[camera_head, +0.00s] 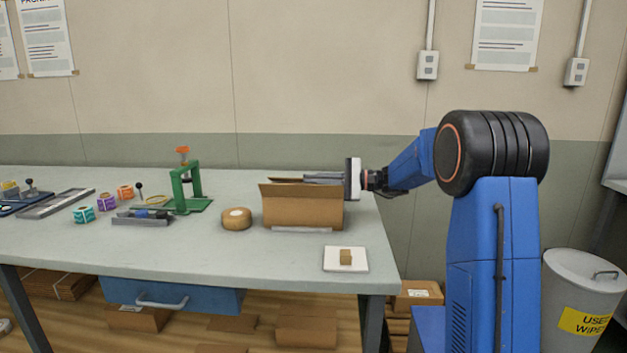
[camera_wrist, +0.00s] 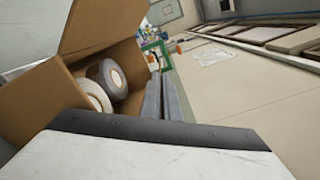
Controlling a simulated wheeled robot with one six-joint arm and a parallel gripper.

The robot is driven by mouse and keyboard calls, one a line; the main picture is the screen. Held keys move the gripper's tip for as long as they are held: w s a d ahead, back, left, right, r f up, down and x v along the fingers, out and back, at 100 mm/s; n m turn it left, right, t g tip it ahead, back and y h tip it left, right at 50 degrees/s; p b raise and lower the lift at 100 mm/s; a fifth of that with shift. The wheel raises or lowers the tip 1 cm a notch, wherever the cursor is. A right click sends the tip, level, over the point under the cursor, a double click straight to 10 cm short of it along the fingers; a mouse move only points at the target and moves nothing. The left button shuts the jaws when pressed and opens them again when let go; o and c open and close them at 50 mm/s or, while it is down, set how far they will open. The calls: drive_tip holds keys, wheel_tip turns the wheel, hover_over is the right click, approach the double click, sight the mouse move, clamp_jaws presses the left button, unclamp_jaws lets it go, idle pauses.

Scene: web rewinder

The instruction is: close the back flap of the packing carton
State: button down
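The packing carton (camera_head: 303,210) stands open near the right end of the table. In the wrist view its cardboard wall (camera_wrist: 40,110) shows on the left, with one raised flap (camera_wrist: 105,22) at the far end. Two pale rolls (camera_wrist: 113,76) lie inside. My gripper (camera_head: 305,178) reaches in from the right, level, at the height of the carton's top and along its back side. Its two fingers (camera_wrist: 160,98) lie close together with nothing seen between them. I cannot clearly make out the back flap; the fingers cover part of that edge.
A round tan roll (camera_head: 236,218) sits just left of the carton. A green press (camera_head: 186,190) and several small coloured rolls stand farther left. The wall (camera_head: 330,80) is behind the table.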

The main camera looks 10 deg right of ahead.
drive_tip(key=c, duration=2)
unclamp_jaws()
drive_tip(key=shift+w, duration=0.1)
